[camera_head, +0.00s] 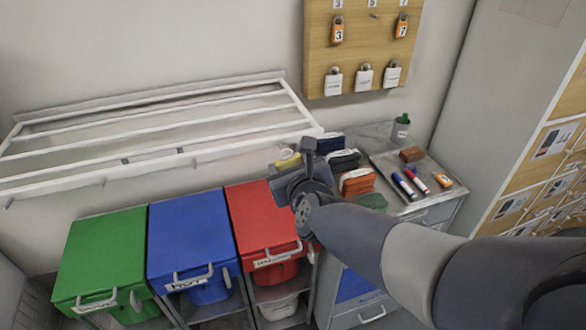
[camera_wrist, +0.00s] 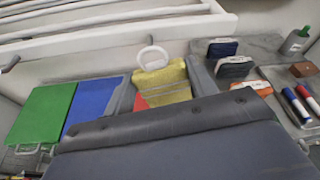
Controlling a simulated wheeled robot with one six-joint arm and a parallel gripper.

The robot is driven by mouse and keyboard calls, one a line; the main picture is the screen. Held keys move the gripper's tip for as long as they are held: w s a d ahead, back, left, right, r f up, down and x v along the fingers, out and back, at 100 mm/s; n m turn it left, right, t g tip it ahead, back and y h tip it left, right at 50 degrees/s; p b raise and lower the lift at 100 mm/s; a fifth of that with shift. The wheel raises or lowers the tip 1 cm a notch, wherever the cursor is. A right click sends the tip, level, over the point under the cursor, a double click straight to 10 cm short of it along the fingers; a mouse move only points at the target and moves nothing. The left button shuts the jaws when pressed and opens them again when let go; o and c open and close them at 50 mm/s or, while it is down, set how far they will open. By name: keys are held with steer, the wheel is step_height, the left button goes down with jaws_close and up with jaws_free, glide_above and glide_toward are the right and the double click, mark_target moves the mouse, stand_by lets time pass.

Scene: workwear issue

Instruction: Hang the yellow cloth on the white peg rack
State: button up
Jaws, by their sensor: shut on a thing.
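The yellow cloth (camera_wrist: 165,85) hangs in my gripper in the wrist view, with a white ring (camera_wrist: 152,57) standing up at its top. My gripper (camera_head: 292,172) is shut on the cloth. In the head view only a small yellow patch of the cloth (camera_head: 289,160) shows; the gripper hides the rest. The white peg rack (camera_head: 160,128) is on the wall at the left, with several bars and small pegs along its front rail. Part of the rack (camera_wrist: 110,24) also shows at the top left of the wrist view. The cloth is apart from the rack, to the right of and below its front rail.
Green (camera_head: 100,250), blue (camera_head: 190,235) and red (camera_head: 262,222) lidded bins stand below the rack. A grey worktop (camera_head: 390,165) at the right bears folded cloth stacks (camera_head: 357,182), markers (camera_head: 416,180) and a bottle (camera_head: 401,128). A wooden padlock board (camera_head: 360,45) hangs above.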

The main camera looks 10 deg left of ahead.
steer(key=shift+w+a, duration=0.45)
steer(key=shift+w, duration=0.25)
steer(key=shift+w+a+f+b, duration=0.2)
steer(key=shift+w+f+b, duration=0.1)
steer(key=shift+w+b, duration=0.1)
steer(key=shift+w+a+b, duration=0.15)
steer(key=shift+w+b, duration=0.05)
steer(key=shift+b, duration=0.15)
